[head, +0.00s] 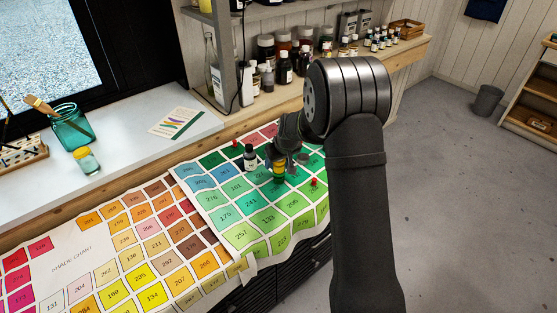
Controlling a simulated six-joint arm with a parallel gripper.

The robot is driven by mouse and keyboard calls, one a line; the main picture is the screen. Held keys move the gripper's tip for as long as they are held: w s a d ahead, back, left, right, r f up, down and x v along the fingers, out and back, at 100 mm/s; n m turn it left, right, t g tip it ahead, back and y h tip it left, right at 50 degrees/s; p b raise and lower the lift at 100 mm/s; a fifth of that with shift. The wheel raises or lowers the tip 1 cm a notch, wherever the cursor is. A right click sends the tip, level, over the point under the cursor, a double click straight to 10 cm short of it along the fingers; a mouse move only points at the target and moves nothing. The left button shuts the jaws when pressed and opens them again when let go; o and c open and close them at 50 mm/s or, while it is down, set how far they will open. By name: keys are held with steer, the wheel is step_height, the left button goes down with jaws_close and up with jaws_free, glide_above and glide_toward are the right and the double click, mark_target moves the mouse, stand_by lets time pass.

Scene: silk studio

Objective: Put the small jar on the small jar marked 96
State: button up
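A small dark jar (250,160) with a pale label stands upright on the green part of the shade chart (71,257). A small yellow jar (279,173) is just right of it, directly below my gripper (281,158). My gripper reaches down over the chart from the right and partly covers the top of the yellow jar. The fingers are small and dark here, so I cannot tell whether they are shut on it, or whether it touches the chart. No number 96 is readable on either jar.
Small red pieces stand on the chart, one right of the jars (314,182) and one behind (235,143). A teal glass jar with brushes (73,128) and a yellow-lidded jar (86,160) stand on the white sill. Shelves of bottles (284,68) line the back.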

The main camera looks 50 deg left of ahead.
steer(key=shift+d+r, duration=0.1)
steer(key=shift+r, duration=0.45)
steer(key=v, duration=1.1)
steer(key=shift+s, duration=0.15)
steer(key=x, duration=1.2)
steer(key=shift+f, duration=0.15)
steer(key=shift+d+r, duration=0.1)
steer(key=shift+r, duration=1.05)
